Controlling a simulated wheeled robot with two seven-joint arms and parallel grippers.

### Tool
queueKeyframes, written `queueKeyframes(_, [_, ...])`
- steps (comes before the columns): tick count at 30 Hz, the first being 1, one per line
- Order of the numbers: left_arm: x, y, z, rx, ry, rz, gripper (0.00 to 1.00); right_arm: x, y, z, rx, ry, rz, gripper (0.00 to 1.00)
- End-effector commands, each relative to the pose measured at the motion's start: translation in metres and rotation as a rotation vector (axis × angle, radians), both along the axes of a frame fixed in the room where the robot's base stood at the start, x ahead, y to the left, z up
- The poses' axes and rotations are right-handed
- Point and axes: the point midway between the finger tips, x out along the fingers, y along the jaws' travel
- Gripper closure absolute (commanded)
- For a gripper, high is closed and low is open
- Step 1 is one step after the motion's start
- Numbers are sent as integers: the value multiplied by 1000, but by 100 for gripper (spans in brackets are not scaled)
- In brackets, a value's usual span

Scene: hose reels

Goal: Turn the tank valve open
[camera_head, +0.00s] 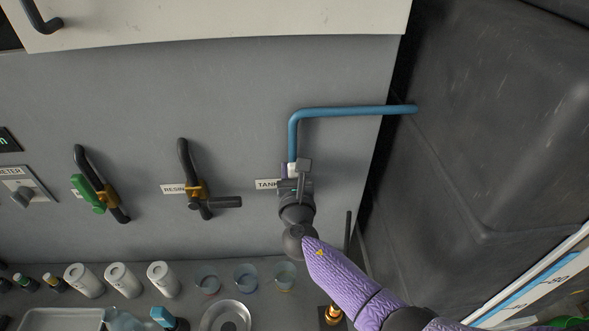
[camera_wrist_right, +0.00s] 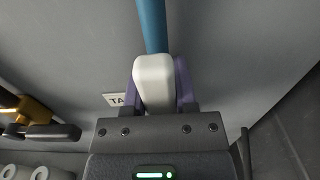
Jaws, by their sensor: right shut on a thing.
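The tank valve's white handle (camera_head: 292,169) sits at the lower end of a blue pipe (camera_head: 345,112) on the grey wall panel, beside a label reading TANK (camera_head: 266,184). In the right wrist view the white handle (camera_wrist_right: 153,78) stands between my purple fingers, with the blue pipe (camera_wrist_right: 152,25) above it. My right gripper (camera_head: 295,176) is shut on the white handle, reaching up from below. The valve body behind the handle is hidden by my gripper. My left gripper is not in view.
Two other valves, one with a green part (camera_head: 88,194) and one labelled RESIN (camera_head: 194,188), are on the panel to the left. White canisters (camera_head: 122,279), glass cups (camera_head: 246,278) and a metal bowl (camera_head: 226,318) stand below. A large dark tank (camera_head: 490,120) fills the right.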

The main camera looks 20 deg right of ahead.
Motion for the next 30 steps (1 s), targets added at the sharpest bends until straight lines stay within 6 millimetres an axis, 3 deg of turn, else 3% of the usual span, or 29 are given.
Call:
queueKeyframes(6, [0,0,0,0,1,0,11,-1,1,-2,-1,3,2,100])
queueKeyframes(7, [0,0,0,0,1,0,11,-1,1,-2,-1,3,2,63])
queueKeyframes(12, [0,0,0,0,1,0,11,0,0,-1,0,2,1,29])
queueKeyframes(22, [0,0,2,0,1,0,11,-5,1,-1,1,2,1,29])
queueKeyframes(30, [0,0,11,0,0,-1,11,-60,16,-1,0,4,2,29])
